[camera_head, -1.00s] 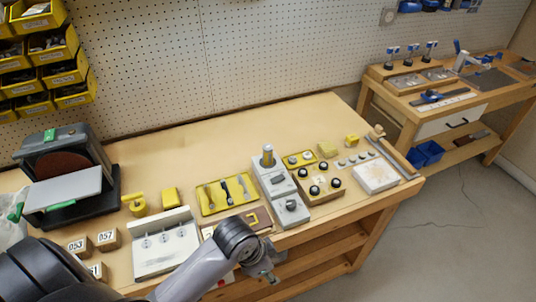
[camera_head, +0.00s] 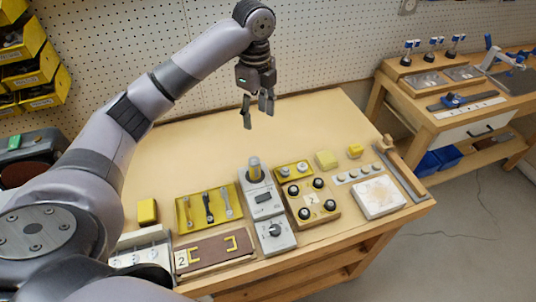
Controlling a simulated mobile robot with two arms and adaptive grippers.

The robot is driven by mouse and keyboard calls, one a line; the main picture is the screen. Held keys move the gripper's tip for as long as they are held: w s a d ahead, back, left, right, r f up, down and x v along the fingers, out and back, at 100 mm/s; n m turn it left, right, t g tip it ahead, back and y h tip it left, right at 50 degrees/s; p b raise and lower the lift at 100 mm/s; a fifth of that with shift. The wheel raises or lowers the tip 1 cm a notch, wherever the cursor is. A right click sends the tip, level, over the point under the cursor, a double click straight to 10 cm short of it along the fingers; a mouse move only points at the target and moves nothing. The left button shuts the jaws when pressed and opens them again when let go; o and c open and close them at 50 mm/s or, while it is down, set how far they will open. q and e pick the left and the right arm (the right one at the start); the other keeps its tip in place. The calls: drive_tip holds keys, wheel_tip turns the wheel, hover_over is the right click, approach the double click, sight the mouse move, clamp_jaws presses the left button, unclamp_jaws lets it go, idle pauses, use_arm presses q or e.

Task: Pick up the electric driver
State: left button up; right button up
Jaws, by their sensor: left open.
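No thing in the head view is plainly an electric driver. My left gripper (camera_head: 258,113) is open and empty. It points down, raised over the back of the bench, and in the picture it shows above the cylinder, apart from it. My right gripper is not in view.
A block with black knobs (camera_head: 313,202), a yellow block (camera_head: 326,160) and a white plate (camera_head: 378,197) stand right of the stand. A brown board with yellow brackets (camera_head: 213,252) lies front left. The bench's back (camera_head: 310,115) is clear. My left arm covers the left side.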

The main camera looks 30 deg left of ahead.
use_arm(q)
drive_tip(key=p, duration=0.2)
hover_over(254, 160)
wheel_tip(254, 160, down, 6)
drive_tip(key=shift+f, duration=0.2)
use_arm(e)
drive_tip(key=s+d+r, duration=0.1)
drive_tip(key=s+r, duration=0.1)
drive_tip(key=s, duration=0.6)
use_arm(q)
drive_tip(key=f, duration=0.3)
drive_tip(key=shift+w+f, duration=0.2)
drive_tip(key=shift+w, duration=0.2)
drive_tip(key=shift+s+f+p, duration=0.1)
drive_tip(key=shift+f+p, duration=0.25)
drive_tip(key=shift+f, duration=0.45)
drive_tip(key=f, duration=0.1)
drive_tip(key=f+p, duration=0.1)
drive_tip(key=f, duration=0.2)
drive_tip(key=shift+s+f+p, duration=0.2)
drive_tip(key=shift+s+p, duration=0.1)
drive_tip(key=shift+f, duration=0.15)
drive_tip(key=c, duration=1)
clamp_jaws()
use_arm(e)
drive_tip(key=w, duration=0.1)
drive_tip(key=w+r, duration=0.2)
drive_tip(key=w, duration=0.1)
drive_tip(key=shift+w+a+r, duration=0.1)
